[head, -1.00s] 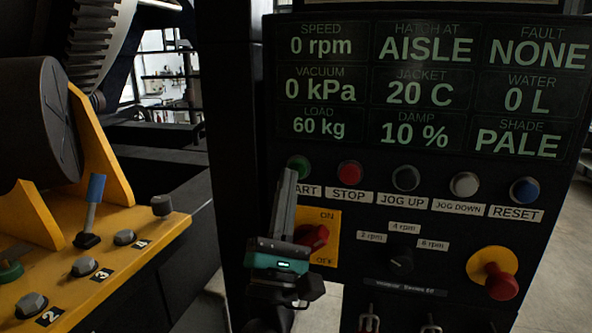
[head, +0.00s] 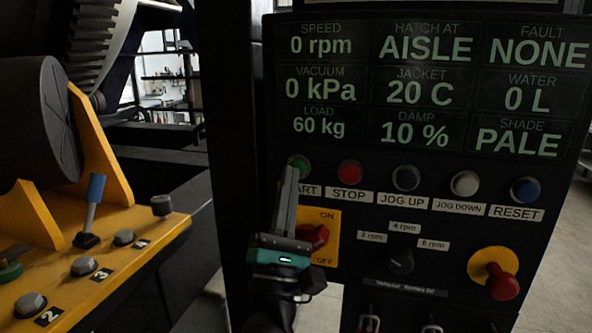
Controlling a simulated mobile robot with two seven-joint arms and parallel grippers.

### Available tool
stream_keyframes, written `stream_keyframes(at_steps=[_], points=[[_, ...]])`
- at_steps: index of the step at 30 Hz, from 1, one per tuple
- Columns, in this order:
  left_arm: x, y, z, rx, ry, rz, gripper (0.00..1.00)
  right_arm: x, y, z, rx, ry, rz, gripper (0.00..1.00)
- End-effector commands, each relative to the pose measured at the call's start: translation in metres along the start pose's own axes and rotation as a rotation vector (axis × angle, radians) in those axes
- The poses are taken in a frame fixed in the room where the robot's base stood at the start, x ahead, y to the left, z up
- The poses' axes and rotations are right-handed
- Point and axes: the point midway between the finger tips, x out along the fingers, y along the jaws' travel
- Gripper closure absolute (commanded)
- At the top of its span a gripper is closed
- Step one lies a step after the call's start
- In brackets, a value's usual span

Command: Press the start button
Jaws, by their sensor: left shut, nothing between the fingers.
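The green start button (head: 299,163) is at the left end of the button row on the dark control panel (head: 450,215). Its label is partly hidden, with only "ART" showing. My left gripper (head: 291,172) is shut and empty. Its fingers point up and away toward the panel, and their tips overlap the lower edge of the start button in the head view. I cannot tell whether the tips touch it. The display (head: 430,90) reads 0 rpm and fault NONE. My right gripper is not in view.
Right of start are the red stop button (head: 350,173), jog up (head: 405,178), jog down (head: 464,184) and blue reset (head: 524,190). A red rotary switch (head: 318,237) sits close beside my gripper. A red emergency knob (head: 502,281) is lower right. A yellow bolted frame (head: 120,262) stands left.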

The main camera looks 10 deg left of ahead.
Motion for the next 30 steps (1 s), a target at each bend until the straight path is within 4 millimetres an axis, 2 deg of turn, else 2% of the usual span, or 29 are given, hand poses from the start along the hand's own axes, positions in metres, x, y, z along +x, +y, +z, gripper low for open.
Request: stream_keyframes(at_steps=[30], points=[[0.0062, -0.0046, -0.0048, 0.0, 0.001, 0.0, 1.0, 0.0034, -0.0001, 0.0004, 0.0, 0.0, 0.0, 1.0]])
